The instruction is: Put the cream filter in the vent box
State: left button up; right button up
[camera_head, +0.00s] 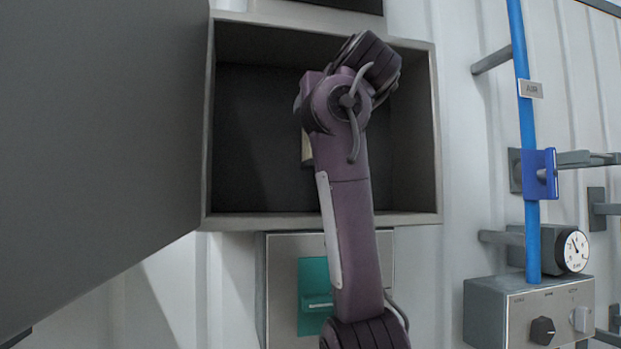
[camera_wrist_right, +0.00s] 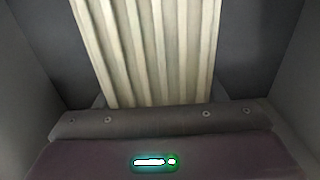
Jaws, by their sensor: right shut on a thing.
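The vent box (camera_head: 428,150) is a grey open-fronted box on the wall, in the upper middle of the head view. My right arm reaches up in front of it, and its wrist is at the opening. The cream filter (camera_wrist_right: 150,50) is pleated and fills the upper middle of the right wrist view. Only a small cream sliver (camera_head: 307,148) shows beside my arm in the head view. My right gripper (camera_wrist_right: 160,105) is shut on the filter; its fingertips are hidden. Dark walls flank the filter in the wrist view. My left gripper is not in view.
A large grey panel (camera_head: 90,130) stands close on the left. A metal box with a teal plate (camera_head: 312,275) is below the vent box. A blue pipe (camera_head: 525,110), a gauge (camera_head: 575,250) and a control box with knobs (camera_head: 510,315) are on the right.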

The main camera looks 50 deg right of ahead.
notch_tip(320, 180, down, 3)
jog(key=shift+d+r, duration=0.1)
jog(key=shift+d, duration=0.05)
jog(key=f, duration=0.4)
jog(key=shift+w+p, duration=0.3)
jog(key=shift+p, duration=0.1)
jog(key=shift+f, duration=0.5)
jog(key=o, duration=1.4)
jog(key=shift+c, duration=0.2)
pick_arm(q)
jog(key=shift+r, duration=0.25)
pick_arm(e)
jog(key=shift+f, duration=0.1)
